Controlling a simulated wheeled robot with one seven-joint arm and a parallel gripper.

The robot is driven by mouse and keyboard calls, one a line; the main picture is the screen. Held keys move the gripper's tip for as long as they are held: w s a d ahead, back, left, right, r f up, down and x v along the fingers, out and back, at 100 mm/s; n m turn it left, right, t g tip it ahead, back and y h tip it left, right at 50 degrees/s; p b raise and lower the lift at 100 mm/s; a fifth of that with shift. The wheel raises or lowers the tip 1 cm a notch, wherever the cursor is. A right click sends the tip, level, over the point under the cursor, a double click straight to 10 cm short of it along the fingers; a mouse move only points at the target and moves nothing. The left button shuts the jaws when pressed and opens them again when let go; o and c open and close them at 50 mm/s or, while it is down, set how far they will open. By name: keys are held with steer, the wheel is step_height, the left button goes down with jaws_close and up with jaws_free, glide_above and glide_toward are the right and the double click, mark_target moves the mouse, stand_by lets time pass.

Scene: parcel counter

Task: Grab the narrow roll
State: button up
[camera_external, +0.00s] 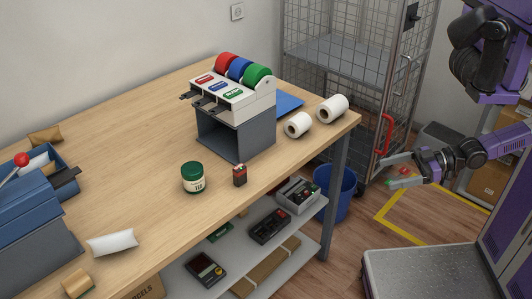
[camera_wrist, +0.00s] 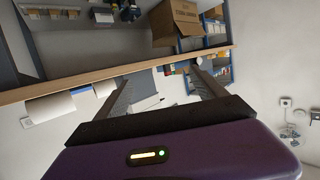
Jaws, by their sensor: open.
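Two white rolls lie on the wooden counter near its right corner in the external view. The narrow roll (camera_external: 298,125) is the left one, shorter and nearer the tape dispenser. The wider roll (camera_external: 332,108) lies to its right. In the wrist view the narrow roll (camera_wrist: 104,88) shows small at the counter edge, beside the larger white wider roll (camera_wrist: 50,108). My gripper (camera_external: 388,171) is open and empty, off the counter's right end and apart from both rolls. Its fingers also show in the wrist view (camera_wrist: 159,77), with nothing between them close by.
A tape dispenser (camera_external: 228,88) with red, blue and green rolls stands left of the white rolls on a grey stand. A blue bin (camera_external: 334,195) stands below the counter's corner. A wire cage trolley (camera_external: 345,60) stands behind. Air between my gripper and the corner looks clear.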

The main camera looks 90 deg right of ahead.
steer(key=shift+o, duration=0.5)
steer(key=shift+r, duration=0.1)
step_height(320, 180, up, 8)
steer(key=m+g+h+p, duration=0.2)
steer(key=m+h+p, duration=0.4)
steer(key=h+p, duration=0.25)
glide_above(298, 125)
steer(key=s+a, duration=0.3)
steer(key=a, duration=0.1)
steer(key=d+f, duration=0.1)
steer(key=s+f+m+g, duration=0.1)
steer(key=s+d+f+g, duration=0.1)
steer(key=shift+s+d+f+m+h, duration=0.25)
steer(key=shift+d+f+m, duration=0.05)
steer(key=shift+d+m, duration=0.1)
steer(key=shift+s+d+f+g, duration=0.15)
steer(key=shift+s+f+g, duration=0.05)
steer(key=shift+f+g, duration=0.1)
steer(key=shift+w+d+m+p, duration=0.15)
steer(key=shift+m+p, duration=0.15)
steer(key=p+x, duration=0.1)
steer(key=x, duration=0.6)
steer(key=shift+w+f+p, duration=0.1)
steer(key=shift+f+p, duration=0.1)
steer(key=shift+p, duration=0.2)
